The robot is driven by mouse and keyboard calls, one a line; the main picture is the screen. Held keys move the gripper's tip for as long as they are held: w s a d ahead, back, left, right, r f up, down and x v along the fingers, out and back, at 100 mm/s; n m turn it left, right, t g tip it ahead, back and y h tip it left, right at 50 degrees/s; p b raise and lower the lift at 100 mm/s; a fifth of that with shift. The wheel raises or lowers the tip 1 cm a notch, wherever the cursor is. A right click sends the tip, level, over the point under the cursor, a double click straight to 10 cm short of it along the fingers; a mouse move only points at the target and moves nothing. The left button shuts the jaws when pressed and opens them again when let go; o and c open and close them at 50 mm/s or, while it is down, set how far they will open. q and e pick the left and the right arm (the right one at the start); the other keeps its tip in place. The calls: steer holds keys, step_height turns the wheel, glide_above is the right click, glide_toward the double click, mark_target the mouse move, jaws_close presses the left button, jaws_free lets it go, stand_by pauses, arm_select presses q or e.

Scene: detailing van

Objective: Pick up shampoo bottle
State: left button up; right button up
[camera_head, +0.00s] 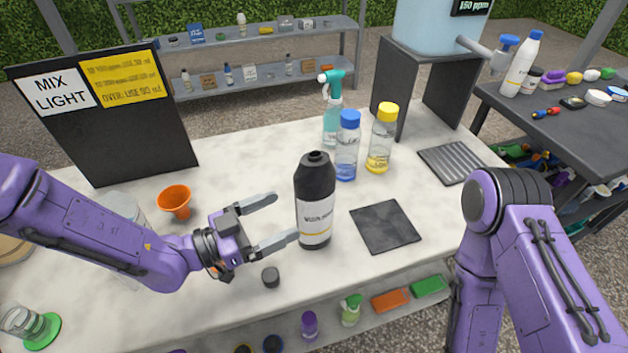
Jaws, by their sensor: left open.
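A black bottle (315,183) with a white label stands upright on the white table in the middle; its label is too small to read surely, but it looks like the shampoo bottle. Its top is uncapped, and a small black cap (270,277) lies on the table in front and to the left. My left gripper (286,219) is open and empty just left of the bottle, its two fingers pointing toward it. The nearer fingertip is very close to the bottle; I cannot tell if it touches. My right arm shows at the right, but its gripper is out of view.
Behind the bottle stand a teal spray bottle (332,112), a blue-capped bottle (347,146) and a yellow-capped bottle (382,138). A black mat (385,227) lies to its right. An orange funnel (175,201) and a clear container (122,207) are to the left.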

mark_target(322, 194)
arm_select(q)
steer(key=x, duration=0.3)
steer(key=p+x, duration=0.1)
steer(key=x, duration=0.2)
steer(key=r+p+x, duration=0.1)
steer(key=x, duration=0.3)
steer(key=shift+d+f, duration=0.1)
steer(key=shift+d, duration=0.1)
steer(key=c, duration=1.5)
steer(key=shift+w, duration=0.1)
steer(key=shift+c, duration=0.2)
